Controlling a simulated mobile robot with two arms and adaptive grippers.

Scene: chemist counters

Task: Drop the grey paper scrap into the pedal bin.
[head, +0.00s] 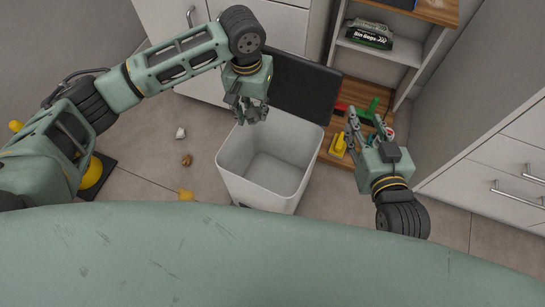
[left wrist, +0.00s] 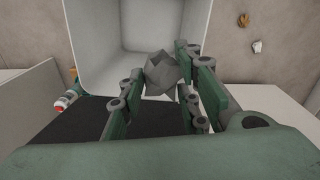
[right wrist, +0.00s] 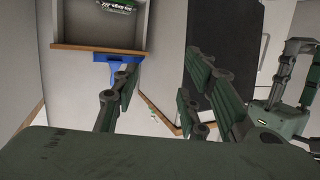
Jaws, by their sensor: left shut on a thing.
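The grey paper scrap (left wrist: 161,72) is a crumpled ball between the fingers of my left gripper (left wrist: 155,88) in the left wrist view. My left gripper (head: 250,113) is shut on it and is held over the back of the bin opening in the head view. The pedal bin (head: 232,165) is white, with its dark lid (head: 300,82) tipped up and open at the back. Its inside looks empty in the head view. My right gripper (head: 370,128) is to the right of the bin, its fingers apart and nothing between them in the right wrist view (right wrist: 155,100).
Crumpled scraps, one white (head: 180,133), one brown (head: 187,160) and one yellow (head: 186,195), lie on the floor left of the bin. A wooden-floored shelf unit (head: 405,52) with bin bags (head: 369,34) stands behind right. White drawers (head: 500,165) stand at the right.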

